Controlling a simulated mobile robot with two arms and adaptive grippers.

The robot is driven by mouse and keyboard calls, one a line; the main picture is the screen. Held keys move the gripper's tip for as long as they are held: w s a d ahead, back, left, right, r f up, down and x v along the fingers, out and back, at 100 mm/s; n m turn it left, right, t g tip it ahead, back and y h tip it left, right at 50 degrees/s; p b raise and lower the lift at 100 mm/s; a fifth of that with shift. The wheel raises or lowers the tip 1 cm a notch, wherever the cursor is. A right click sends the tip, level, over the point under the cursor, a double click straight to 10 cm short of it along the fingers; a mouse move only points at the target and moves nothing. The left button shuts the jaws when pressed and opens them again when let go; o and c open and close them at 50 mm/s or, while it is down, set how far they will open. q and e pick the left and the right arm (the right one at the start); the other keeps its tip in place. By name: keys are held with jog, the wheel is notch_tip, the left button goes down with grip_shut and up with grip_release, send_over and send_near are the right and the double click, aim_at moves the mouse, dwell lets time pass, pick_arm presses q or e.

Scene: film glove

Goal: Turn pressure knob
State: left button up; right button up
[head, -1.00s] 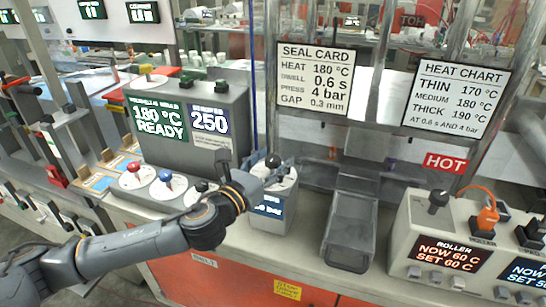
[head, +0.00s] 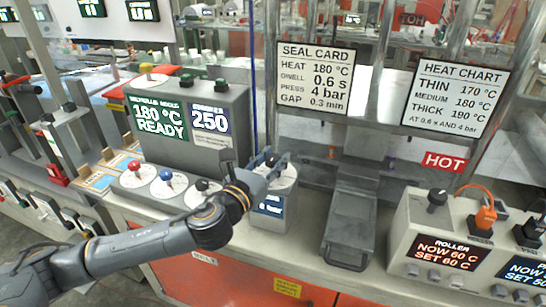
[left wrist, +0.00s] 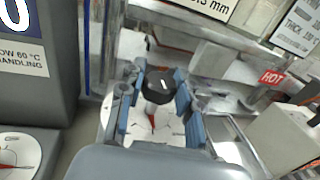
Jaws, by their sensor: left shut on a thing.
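The pressure knob (head: 272,159) is a black cap on a white dial, on top of a small grey box with a blue display (head: 270,206) that reads in bar. My arm hides part of the display, so I cannot read its number. My left gripper (head: 270,164) reaches in from the left and is shut on the knob. In the left wrist view the black knob (left wrist: 158,84) stands between the blue finger pads, above the dial (left wrist: 150,130) with its red pointer. The seal card (head: 315,79) behind reads press 4 bar. My right gripper is not in view.
A grey heater box (head: 190,125) with several dial knobs stands to the left. A grey metal tray (head: 348,228) lies to the right of the pressure box. Further right is the roller box (head: 440,235), near a red HOT sign (head: 445,162).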

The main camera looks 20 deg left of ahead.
pick_arm(q)
jog(key=n+y+p, duration=0.2)
jog(key=y, duration=0.1)
jog(key=n+y+p, duration=0.1)
jog(key=y+p, duration=0.1)
jog(key=y, duration=0.1)
jog(key=n+y+p, duration=0.2)
jog(key=shift+d+r+n+y, duration=0.15)
jog(key=shift+r+n+y, duration=0.15)
jog(key=shift+y, duration=0.1)
jog(key=n+g+y+p, duration=0.1)
jog(key=n+y, duration=0.1)
jog(key=y, duration=0.1)
jog(key=n+g+y+p, duration=0.2)
jog(key=y, duration=0.1)
jog(key=shift+f, duration=0.1)
jog(key=shift+n+g+y+p, duration=0.5)
jog(key=shift+n+g+y, duration=0.6)
jog(key=shift+g, duration=0.1)
jog(key=shift+f+n+g+y, duration=0.15)
jog(key=shift+n+g+y, duration=0.75)
jog(key=shift+g, duration=0.2)
jog(key=shift+n+g+y+b, duration=0.55)
jog(key=shift+n+g+y, duration=0.65)
jog(key=shift+n+g, duration=0.95)
jog(key=shift+m+g, duration=0.25)
jog(key=shift+g, duration=0.3)
jog(key=o, duration=1.2)
